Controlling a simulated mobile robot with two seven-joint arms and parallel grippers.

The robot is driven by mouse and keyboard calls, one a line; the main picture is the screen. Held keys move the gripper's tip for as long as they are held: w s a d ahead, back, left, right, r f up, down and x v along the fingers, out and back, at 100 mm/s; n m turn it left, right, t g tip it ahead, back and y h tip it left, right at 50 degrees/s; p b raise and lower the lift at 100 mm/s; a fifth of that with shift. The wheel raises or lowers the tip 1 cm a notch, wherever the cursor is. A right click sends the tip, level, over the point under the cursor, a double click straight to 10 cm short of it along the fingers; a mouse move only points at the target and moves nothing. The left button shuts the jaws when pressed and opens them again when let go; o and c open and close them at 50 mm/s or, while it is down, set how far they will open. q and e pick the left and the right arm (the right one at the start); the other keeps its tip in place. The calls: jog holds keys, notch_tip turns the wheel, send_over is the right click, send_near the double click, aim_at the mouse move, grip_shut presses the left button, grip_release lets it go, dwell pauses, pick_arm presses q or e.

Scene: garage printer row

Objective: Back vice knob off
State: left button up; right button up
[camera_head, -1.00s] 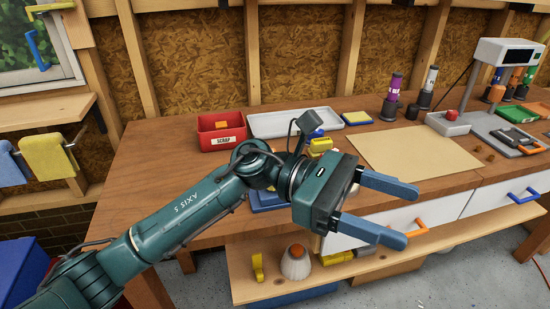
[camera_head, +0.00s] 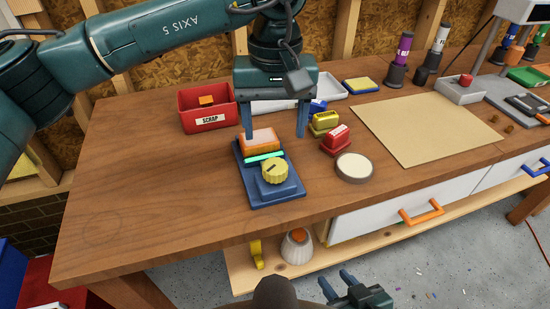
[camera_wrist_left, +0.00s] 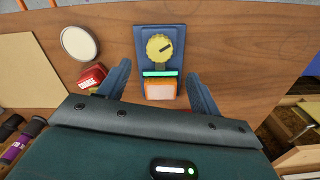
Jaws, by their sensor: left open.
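The vice (camera_head: 285,192) has a blue base and lies on the wooden bench; it also shows in the left wrist view (camera_wrist_left: 172,38). Its round yellow knob (camera_head: 274,171) has a dark line on top and shows in the wrist view (camera_wrist_left: 159,47). Behind the knob are a mint-green strip (camera_head: 264,157) and an orange block with a pale top (camera_head: 259,141). My left gripper (camera_head: 276,133) points down, open and empty, at the block's end of the vice, with its fingers apart. My right gripper (camera_head: 338,284) is low at the bottom edge, fingers apart and empty.
A red scrap bin (camera_head: 208,121) stands behind left. A red stamp-like item (camera_head: 336,140), a yellow one (camera_head: 323,122) and a round pale-topped dish (camera_head: 354,168) sit close on the vice's right. The bench left of the vice is clear.

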aim_at(275, 165)
pick_arm(q)
notch_tip(275, 165, down, 9)
jog(key=shift+p, duration=0.4)
jog(key=shift+c, duration=0.4)
jog(key=c, duration=0.9)
